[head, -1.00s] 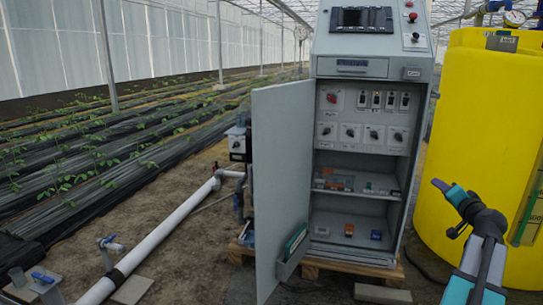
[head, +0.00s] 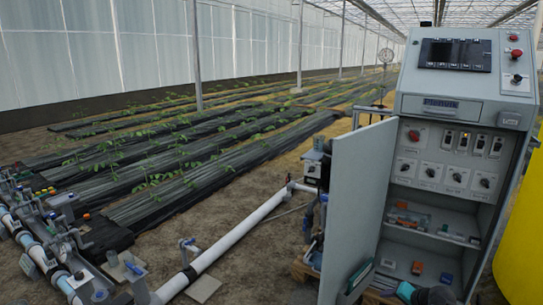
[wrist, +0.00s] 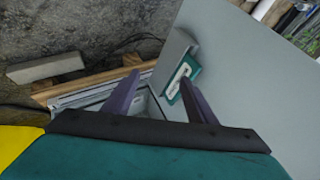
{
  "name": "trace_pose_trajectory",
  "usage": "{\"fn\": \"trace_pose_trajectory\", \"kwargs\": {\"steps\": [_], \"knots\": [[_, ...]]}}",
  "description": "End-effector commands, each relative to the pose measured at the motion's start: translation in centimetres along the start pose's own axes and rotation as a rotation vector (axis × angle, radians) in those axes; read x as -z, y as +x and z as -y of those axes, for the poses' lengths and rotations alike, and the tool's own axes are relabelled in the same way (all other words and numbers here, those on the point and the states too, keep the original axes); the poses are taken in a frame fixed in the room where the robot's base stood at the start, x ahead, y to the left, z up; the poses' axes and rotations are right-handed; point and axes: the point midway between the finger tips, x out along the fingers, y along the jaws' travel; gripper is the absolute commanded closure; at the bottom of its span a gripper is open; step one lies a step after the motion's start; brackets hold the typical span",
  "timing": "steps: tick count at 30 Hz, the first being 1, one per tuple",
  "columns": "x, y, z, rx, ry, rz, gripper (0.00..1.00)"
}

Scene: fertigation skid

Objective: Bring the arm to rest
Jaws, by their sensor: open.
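My gripper (wrist: 160,80) shows in the wrist view with its two dark fingers apart and nothing between them. Past the fingers are the grey open cabinet door (wrist: 235,70), with a green-and-white item (wrist: 181,83) in its holder, and the cabinet's lower edge. I cannot tell how far the fingers are from the door. In the head view only a teal and dark part of my arm shows at the bottom edge, in front of the cabinet (head: 460,115).
The door (head: 358,200) stands open to the left of the cabinet, whose shelves hold small parts. A yellow tank (head: 522,240) is at the right. A white pipe (head: 235,242) runs along the ground at left, near plant rows. A pallet (wrist: 85,87) lies under the cabinet.

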Motion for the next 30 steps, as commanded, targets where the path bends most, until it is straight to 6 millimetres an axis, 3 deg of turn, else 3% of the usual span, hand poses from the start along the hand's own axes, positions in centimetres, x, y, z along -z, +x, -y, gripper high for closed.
{"fn": "trace_pose_trajectory", "kwargs": {"steps": [3,9,14,23,30], "knots": [[-4.8,1.0,2.0,-0.026,-0.04,0.11,0.48],[-13.1,2.3,3.9,-0.08,-0.114,0.284,0.48],[-19.6,2.2,4.8,-0.13,-0.178,0.419,0.48],[-30.9,-0.6,5.0,-0.242,-0.316,0.661,0.48],[-38.6,-4.8,4.0,-0.348,-0.439,0.838,0.48]]}}
